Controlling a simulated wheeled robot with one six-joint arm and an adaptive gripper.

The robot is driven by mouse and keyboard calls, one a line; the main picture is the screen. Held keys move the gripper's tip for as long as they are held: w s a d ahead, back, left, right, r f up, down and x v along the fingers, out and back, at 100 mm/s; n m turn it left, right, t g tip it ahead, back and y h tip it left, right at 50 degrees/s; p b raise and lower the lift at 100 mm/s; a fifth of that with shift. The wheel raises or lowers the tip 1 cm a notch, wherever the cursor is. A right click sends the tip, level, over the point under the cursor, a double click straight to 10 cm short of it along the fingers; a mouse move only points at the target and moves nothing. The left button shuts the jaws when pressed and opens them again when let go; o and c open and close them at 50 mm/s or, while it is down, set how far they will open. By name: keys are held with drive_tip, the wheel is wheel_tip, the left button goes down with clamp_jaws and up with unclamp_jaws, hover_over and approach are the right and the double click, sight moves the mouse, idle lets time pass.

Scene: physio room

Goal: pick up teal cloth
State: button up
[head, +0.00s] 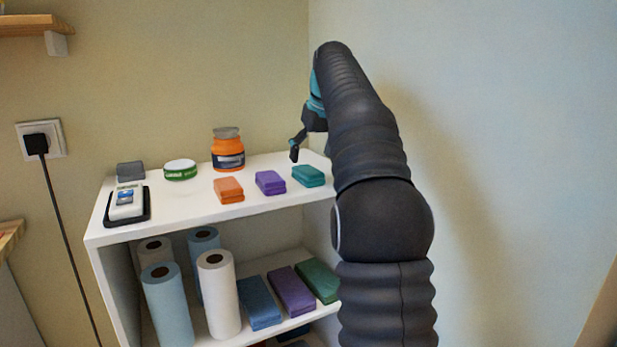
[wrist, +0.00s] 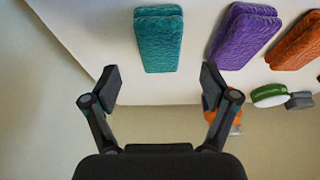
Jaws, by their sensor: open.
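The teal cloth (head: 308,176) is a small folded block on the right end of the white shelf's top, beside the purple cloth. In the wrist view the teal cloth (wrist: 159,40) lies beyond the fingertips, roughly centred between them. My gripper (wrist: 157,84) is open and empty, its two fingers spread apart. In the head view my gripper (head: 294,152) hangs above the shelf top, behind the teal cloth; part of it is hidden by my arm.
A purple cloth (head: 270,182) and an orange cloth (head: 228,190) lie left of the teal one. An orange jar (head: 228,150), a green-and-white tin (head: 180,170), a grey block (head: 130,171) and a device on a black tray (head: 110,220) share the white shelf top (head: 190,208). Walls stand behind and right.

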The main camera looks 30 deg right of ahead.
sight(308, 169)
drive_tip(key=shift+b+x, duration=0.65)
drive_tip(key=shift+x, duration=2.15)
drive_tip(key=shift+f, duration=0.2)
drive_tip(key=shift+c, duration=0.2)
drive_tip(key=c, duration=1.2)
